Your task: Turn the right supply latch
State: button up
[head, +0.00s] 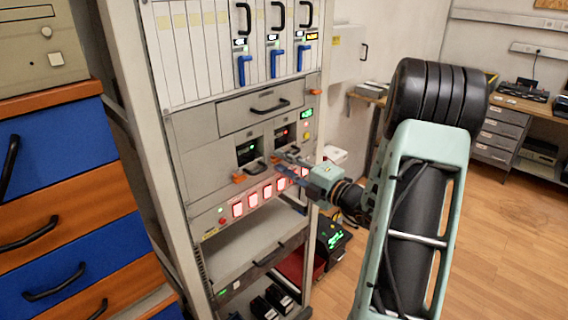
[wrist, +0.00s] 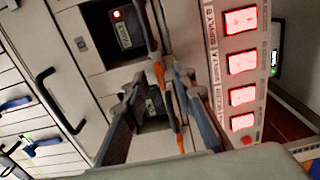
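The right supply (wrist: 122,36) has a small dark window with a red light, and it also shows in the head view (head: 283,134). Its latch (wrist: 158,75) is a small orange tab at the supply's lower left corner in the rack. My gripper (wrist: 157,80) is open, with one finger on each side of this latch in the wrist view. I cannot tell whether the fingers touch it. In the head view my gripper (head: 279,161) is in front of the panel and partly hides the latch.
The left supply (head: 248,151), with a green light, has its own orange latch (head: 238,178). A row of lit red-white switches (head: 252,200) runs below. A drawer handle (head: 270,106) sticks out above. A blue and orange drawer cabinet (head: 50,200) stands left; open floor lies right.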

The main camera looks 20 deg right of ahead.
grip_shut()
jog(key=shift+n, duration=0.3)
jog(key=n+b, duration=1.5)
jog(key=n, duration=0.2)
jog(key=shift+f, duration=0.1)
jog(key=shift+n, duration=0.3)
dwell(0.5)
